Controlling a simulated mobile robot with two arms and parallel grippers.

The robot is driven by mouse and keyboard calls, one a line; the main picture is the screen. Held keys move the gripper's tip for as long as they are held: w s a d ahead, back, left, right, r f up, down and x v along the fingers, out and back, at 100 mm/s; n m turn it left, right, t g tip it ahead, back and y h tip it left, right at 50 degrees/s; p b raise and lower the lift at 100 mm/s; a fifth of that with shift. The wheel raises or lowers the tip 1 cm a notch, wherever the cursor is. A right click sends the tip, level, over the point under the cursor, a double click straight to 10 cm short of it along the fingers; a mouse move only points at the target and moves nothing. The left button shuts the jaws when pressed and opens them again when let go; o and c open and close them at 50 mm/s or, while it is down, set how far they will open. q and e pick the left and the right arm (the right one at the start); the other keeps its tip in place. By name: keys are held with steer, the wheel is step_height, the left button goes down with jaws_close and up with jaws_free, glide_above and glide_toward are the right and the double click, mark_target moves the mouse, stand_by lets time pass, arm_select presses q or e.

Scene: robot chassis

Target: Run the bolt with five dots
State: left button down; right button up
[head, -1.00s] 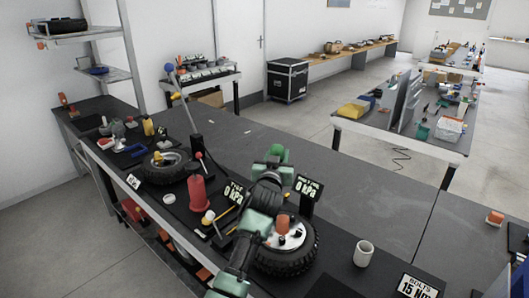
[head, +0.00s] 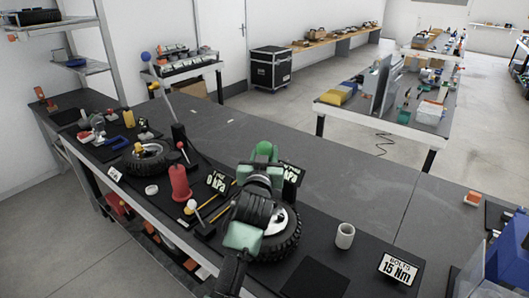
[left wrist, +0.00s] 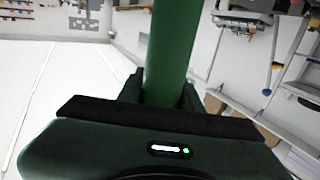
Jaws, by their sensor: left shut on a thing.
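My left gripper (left wrist: 162,94) is shut on a thick green cylinder (left wrist: 167,45), which stands up between its fingers in the left wrist view. In the head view my left arm reaches over the near wheel (head: 287,242) and covers part of its rim and hub. A green rounded end (head: 264,148) shows at the top of this arm. Bolt heads and dot marks are hidden or too small to make out. A sign (head: 399,268) reading "BOLTS 15 Nm" stands right of the wheel. My right gripper is not in view.
A white cup (head: 345,236) stands right of the wheel. A red bottle-like thing (head: 180,183), a smaller wheel (head: 148,160) and a kPa display (head: 216,182) are to the left. The bench (head: 330,185) behind the near wheel is mostly clear.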

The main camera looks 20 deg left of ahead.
arm_select(q)
step_height(320, 180, down, 5)
steer(key=b, duration=0.3)
steer(key=shift+f, duration=0.1)
stand_by(0.4)
steer(key=shift+f+b, duration=0.4)
steer(key=shift+b, duration=0.05)
steer(key=shift+s+f, duration=0.1)
steer(key=shift+f, duration=0.15)
stand_by(0.7)
steer(key=shift+r, duration=0.1)
